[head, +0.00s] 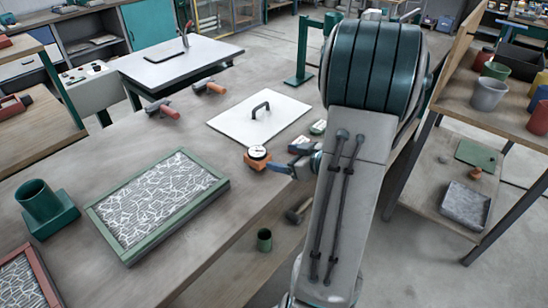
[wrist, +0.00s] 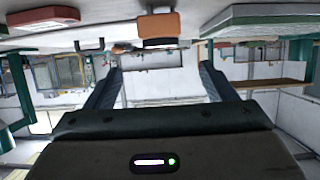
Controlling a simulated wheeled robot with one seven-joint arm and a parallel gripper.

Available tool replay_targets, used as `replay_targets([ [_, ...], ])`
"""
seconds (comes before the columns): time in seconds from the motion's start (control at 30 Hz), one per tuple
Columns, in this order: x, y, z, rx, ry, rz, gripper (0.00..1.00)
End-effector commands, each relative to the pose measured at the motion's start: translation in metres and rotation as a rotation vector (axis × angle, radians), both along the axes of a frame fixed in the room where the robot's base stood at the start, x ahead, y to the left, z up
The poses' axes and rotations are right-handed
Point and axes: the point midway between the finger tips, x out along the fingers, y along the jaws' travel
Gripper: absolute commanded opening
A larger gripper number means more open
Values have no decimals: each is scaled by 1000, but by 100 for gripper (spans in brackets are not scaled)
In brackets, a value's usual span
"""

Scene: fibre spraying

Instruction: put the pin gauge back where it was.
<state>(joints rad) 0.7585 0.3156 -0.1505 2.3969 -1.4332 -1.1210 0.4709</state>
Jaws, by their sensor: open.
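The pin gauge (head: 257,155), with a round white dial on an orange block, stands upright on the workbench near its edge. The orange block also shows at the top of the wrist view (wrist: 158,26), which looks upside down. My gripper (head: 287,161) is just right of the gauge, at the bench edge. In the wrist view its two dark fingers (wrist: 161,70) are spread wide with nothing between them. The block lies outside the gap between the fingertips, and I see no contact. My arm hides part of the bench to the right.
A white board with a black handle (head: 262,117) lies behind the gauge. A green-framed fibre panel (head: 158,199) and a green cup holder (head: 47,212) are at the left. Small boxes (head: 318,128) lie close to my gripper. Bare bench lies between the panel and board.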

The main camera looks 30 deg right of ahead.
Motion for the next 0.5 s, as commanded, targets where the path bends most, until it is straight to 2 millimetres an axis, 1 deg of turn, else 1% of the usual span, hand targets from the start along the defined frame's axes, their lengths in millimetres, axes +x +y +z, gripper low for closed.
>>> replay_targets([
  [0.07, 0, -1, 3, -16, 1, -10, 78],
  [0.17, 9, -2, 10, -78, 15, -53, 78],
  [0.33, 28, -4, 33, -239, 73, -210, 78],
  [0.43, 29, -1, 47, -306, 128, -313, 78],
  [0.5, 25, 6, 56, -334, 174, -374, 78],
])
